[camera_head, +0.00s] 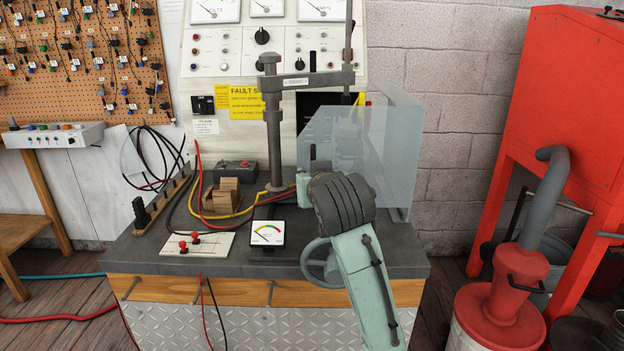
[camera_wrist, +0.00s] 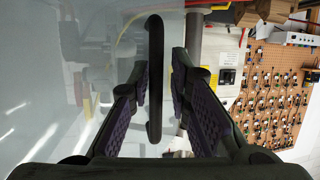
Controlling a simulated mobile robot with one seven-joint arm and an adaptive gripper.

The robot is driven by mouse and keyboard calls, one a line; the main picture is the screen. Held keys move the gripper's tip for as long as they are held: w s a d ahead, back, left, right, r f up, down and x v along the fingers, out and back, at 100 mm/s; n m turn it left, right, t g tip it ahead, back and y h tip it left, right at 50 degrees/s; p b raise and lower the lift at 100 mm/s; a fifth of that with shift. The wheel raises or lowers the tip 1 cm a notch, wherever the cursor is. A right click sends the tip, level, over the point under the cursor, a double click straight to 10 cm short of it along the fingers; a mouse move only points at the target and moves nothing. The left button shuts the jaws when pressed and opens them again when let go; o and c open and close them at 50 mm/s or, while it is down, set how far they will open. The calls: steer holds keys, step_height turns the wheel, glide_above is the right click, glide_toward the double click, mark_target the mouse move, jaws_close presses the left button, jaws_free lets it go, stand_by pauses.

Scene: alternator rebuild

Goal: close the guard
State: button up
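The guard is a translucent pale panel (camera_head: 345,135) at the right of the test bench in the head view, with another clear panel behind it to the right. In the wrist view the translucent guard (camera_wrist: 40,75) fills the left side. A dark upright bar handle (camera_wrist: 154,125) stands in the middle of that view. My gripper (camera_wrist: 161,85) is open, with one finger on each side of the handle. A gap shows at the right finger; I cannot tell whether the left finger touches. In the head view my gripper's fingers cannot be made out.
The bench (camera_head: 240,255) carries a grey upright post (camera_head: 273,130), a small meter (camera_head: 267,233), cables and wooden blocks (camera_head: 222,197). A red machine (camera_head: 570,90) stands at the right.

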steer(key=v, duration=1.2)
